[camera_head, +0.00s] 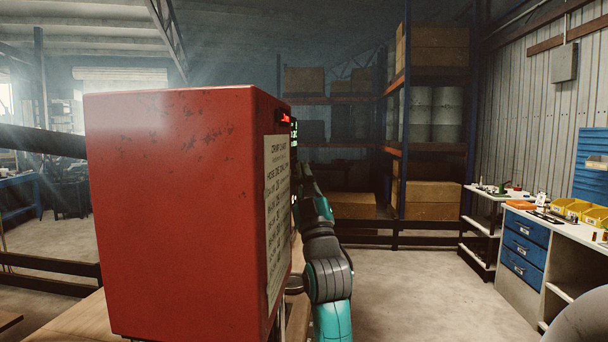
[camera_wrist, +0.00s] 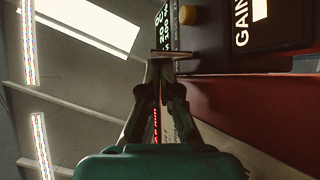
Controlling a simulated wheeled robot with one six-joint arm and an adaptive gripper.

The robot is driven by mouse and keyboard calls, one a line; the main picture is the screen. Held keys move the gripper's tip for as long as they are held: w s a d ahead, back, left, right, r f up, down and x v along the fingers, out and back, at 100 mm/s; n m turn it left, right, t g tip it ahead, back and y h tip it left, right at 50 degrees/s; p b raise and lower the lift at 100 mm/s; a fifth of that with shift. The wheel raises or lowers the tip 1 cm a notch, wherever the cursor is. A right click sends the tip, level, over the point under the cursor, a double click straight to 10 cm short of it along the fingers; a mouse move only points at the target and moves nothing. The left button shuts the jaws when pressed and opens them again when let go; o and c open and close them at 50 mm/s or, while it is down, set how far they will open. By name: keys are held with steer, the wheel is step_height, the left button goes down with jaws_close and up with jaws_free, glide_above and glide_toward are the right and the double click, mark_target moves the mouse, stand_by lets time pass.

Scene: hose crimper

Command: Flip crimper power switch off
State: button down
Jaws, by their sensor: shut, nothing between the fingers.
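The crimper (camera_head: 180,200) is a large scuffed red box filling the left middle of the head view. A small red-lit part (camera_head: 285,118) sits near its upper right corner; I cannot tell whether it is the power switch. My gripper (camera_head: 304,176) is by the crimper's right edge, partly hidden there. In the wrist view my gripper (camera_wrist: 165,62) is shut and empty, its tips close to the crimper's dark front panel (camera_wrist: 215,42). A lit number display, a yellowish knob (camera_wrist: 187,14) and a GAIN label (camera_wrist: 241,22) show there. I cannot tell whether the tips touch anything.
A printed chart (camera_head: 277,215) is on the crimper's side. A workbench (camera_head: 535,225) with blue drawers and yellow bins stands at right. Shelving (camera_head: 400,150) with boxes and drums stands behind. The floor (camera_head: 410,280) between is clear.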

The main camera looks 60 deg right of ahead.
steer(key=shift+f, duration=0.35)
stand_by(0.3)
steer(key=shift+f, duration=0.1)
steer(key=shift+s+f, duration=0.1)
steer(key=v, duration=1.1)
steer(key=shift+s+a+f, duration=0.2)
steer(key=shift+f, duration=0.1)
stand_by(0.6)
